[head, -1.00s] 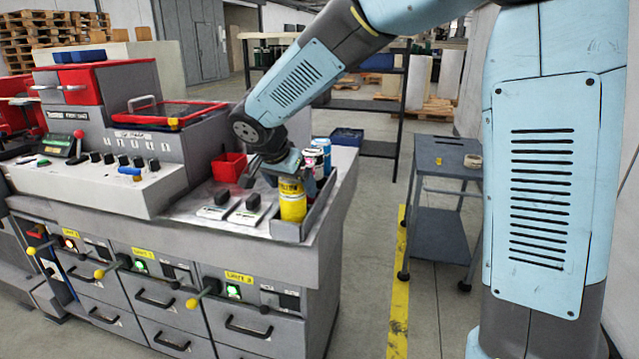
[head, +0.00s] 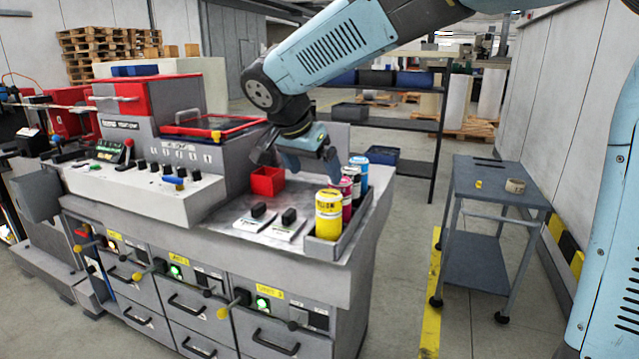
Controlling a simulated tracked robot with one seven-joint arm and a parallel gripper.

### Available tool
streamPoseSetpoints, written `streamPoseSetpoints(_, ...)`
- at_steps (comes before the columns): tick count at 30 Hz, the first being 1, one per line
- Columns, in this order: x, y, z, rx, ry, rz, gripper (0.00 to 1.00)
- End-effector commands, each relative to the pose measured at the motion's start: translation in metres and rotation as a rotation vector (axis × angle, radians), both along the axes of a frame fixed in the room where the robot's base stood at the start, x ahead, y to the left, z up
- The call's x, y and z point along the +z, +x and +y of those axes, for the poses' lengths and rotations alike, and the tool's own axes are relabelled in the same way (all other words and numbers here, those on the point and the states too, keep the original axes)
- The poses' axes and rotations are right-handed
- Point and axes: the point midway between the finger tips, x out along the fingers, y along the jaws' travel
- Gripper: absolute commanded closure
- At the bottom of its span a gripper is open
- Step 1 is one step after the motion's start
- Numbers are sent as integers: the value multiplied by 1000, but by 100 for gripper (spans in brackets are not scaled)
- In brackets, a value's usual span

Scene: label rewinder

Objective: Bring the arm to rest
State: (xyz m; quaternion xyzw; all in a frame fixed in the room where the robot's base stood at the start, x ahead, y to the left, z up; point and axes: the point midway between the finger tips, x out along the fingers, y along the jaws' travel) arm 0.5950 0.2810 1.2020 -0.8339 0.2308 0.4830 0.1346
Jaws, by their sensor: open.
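My gripper (head: 292,168) hangs from my blue arm above the right end of the machine's top (head: 222,212). It is open, with nothing seen between its fingers. A yellow can (head: 328,214) stands upright at the front of a grey tray (head: 352,232). A magenta can (head: 345,196) and a blue-labelled can (head: 358,176) stand behind it in the tray, with another can partly hidden between them.
A red bin (head: 267,181) sits just left of my gripper. Two flat pads with black knobs (head: 288,217) lie in front. A dark shelf rack (head: 400,122) is behind.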

Motion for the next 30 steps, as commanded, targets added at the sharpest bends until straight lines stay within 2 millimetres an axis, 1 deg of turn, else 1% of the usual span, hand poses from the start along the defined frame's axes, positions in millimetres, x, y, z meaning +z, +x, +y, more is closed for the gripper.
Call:
streamPoseSetpoints(1, 6, -3, 2, 0, 0, -1, 2)
streamPoseSetpoints(3, 11, -6, 3, 0, 1, 0, 2)
streamPoseSetpoints(7, 17, -9, 3, 0, -1, 2, 2)
streamPoseSetpoints(9, 19, -11, -3, 5, -2, 6, 2)
streamPoseSetpoints(11, 22, -14, -15, 17, -7, 14, 2)
streamPoseSetpoints(14, 25, -23, -45, 49, -15, 37, 2)
streamPoseSetpoints(15, 25, -28, -60, 65, -18, 49, 2)
streamPoseSetpoints(17, 27, -36, -83, 95, -21, 66, 2)
streamPoseSetpoints(18, 27, -43, -98, 115, -22, 77, 2)
streamPoseSetpoints(20, 26, -53, -119, 144, -21, 90, 2)
streamPoseSetpoints(21, 26, -59, -132, 164, -21, 98, 2)
streamPoseSetpoints(24, 23, -78, -164, 214, -15, 112, 2)
streamPoseSetpoints(30, 12, -121, -217, 319, 0, 116, 2)
